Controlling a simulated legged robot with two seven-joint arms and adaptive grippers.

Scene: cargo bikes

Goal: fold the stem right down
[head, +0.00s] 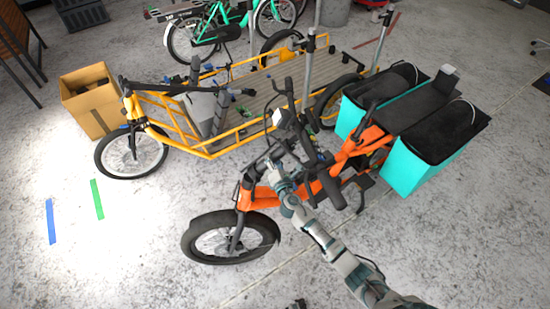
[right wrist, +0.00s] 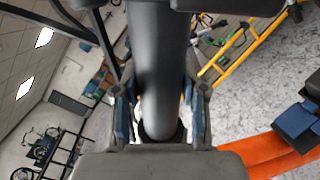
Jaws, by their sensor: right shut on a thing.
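The orange cargo bike (head: 262,196) stands in the middle of the head view, its front wheel (head: 230,238) toward the lower left. My right gripper (head: 277,178) is at the bike's front end, above the orange frame. In the right wrist view my right gripper (right wrist: 160,110) has its two fingers on either side of a thick dark tube, the stem (right wrist: 158,50), and is shut on it.
A yellow cargo bike (head: 221,137) with a long flat bed stands close behind. Teal panniers (head: 407,166) hang at the orange bike's rear. A cardboard box (head: 90,98) stands at the left. The concrete floor at the lower left is clear, with green and blue tape strips.

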